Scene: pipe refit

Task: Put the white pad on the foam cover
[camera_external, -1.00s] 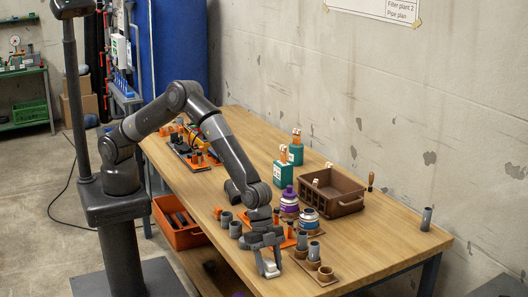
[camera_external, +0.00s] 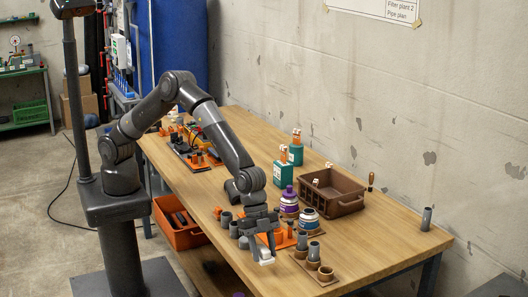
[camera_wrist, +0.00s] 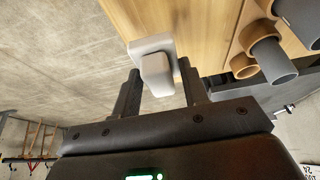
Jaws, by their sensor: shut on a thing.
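The white pad (camera_wrist: 153,66) is a pale block on a wider flat plate, between the fingertips of my gripper (camera_wrist: 160,84) in the wrist view. In the external view its white edge (camera_external: 266,261) shows below my gripper (camera_external: 264,249), near the table's front edge. My gripper is shut on the pad and points down. I cannot tell whether the pad touches the table. I cannot pick out the foam cover for certain in either view; my arm hides part of the table.
A board with grey and tan pipe pieces (camera_external: 314,250) stands right of my gripper. Grey pipe rings (camera_external: 227,218) stand left. The table's right end is mostly clear.

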